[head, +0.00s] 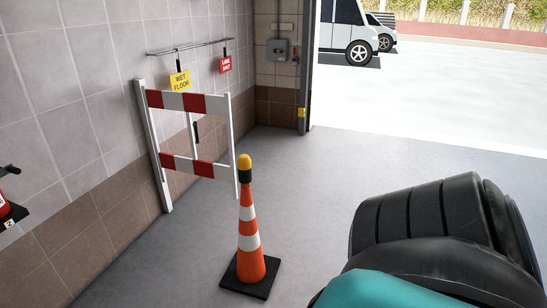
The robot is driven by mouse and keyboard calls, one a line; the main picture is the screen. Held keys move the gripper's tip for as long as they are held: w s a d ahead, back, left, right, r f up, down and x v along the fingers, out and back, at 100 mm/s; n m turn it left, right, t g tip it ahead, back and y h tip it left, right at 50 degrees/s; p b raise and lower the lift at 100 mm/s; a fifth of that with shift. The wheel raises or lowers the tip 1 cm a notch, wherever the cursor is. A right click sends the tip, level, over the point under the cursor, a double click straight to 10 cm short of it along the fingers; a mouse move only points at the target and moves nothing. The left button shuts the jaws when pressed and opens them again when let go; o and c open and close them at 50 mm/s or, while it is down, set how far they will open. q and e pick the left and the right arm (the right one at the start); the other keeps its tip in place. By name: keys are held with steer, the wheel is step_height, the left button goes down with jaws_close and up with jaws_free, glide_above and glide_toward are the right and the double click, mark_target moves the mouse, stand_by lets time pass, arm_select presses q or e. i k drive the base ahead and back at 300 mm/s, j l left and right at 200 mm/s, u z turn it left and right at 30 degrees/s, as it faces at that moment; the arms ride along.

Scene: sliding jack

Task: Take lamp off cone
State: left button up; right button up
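An orange and white striped traffic cone (248,241) stands upright on a black square base on the grey floor, left of the middle in the head view. The lamp (245,164), with a yellow dome and a black collar, sits on top of the cone. Neither of my grippers is in view, and nothing is seen touching the lamp or the cone.
A red and white striped barrier (185,102) stands behind the cone by the tiled wall. A rail (195,47) holds a yellow sign (180,81) and a red sign (225,65). A large black tyre-like object (425,218) and a teal surface (385,288) fill the lower right. Floor around the cone is clear.

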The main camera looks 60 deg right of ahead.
mark_target(244, 162)
steer(key=z, duration=1.7)
steer(key=i+j, duration=0.2)
steer(key=i, duration=0.2)
steer(key=i+j, duration=0.2)
steer(key=i, duration=0.2)
